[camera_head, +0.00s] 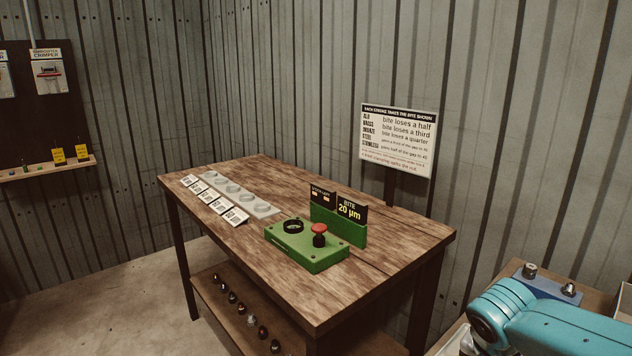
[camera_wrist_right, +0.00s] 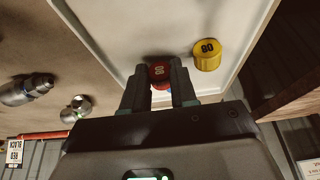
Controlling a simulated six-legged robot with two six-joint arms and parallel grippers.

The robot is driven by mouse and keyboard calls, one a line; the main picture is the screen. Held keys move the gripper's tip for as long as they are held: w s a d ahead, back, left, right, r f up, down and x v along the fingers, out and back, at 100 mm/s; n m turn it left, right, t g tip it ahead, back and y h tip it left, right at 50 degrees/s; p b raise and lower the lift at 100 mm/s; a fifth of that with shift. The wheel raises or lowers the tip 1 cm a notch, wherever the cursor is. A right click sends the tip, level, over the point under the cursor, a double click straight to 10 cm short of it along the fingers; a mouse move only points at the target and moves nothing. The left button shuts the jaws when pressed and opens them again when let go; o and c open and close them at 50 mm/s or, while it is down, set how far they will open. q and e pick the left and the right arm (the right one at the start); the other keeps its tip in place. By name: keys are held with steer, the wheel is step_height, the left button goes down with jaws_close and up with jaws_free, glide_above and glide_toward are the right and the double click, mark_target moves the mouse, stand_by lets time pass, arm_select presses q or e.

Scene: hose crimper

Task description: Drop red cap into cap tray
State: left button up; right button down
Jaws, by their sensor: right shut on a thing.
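In the right wrist view my right gripper (camera_wrist_right: 157,72) is shut on the red cap (camera_wrist_right: 159,70), which has light markings on its top and sits between the two fingertips. The white cap tray (camera_wrist_right: 125,22) lies beneath and beyond the fingers. A yellow cap (camera_wrist_right: 207,54) marked 80 stands in the tray, right of the fingers. A small bit of blue and red shows just below the held cap; I cannot tell what it is. The red cap's height above the tray is unclear. My left gripper is not in view.
In the right wrist view, metal fittings (camera_wrist_right: 78,108) lie left of the tray on a brown surface. In the head view, a wooden table (camera_head: 370,290) carries a green crimper (camera_head: 305,253) and a row of cards. A blue block (camera_head: 548,286) with fittings stands at right.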

steer(key=c, duration=0.8)
jaws_free()
steer(key=p+v, duration=0.2)
steer(key=v, duration=1.4)
steer(key=shift+r, duration=0.25)
steer(key=shift+d, duration=0.1)
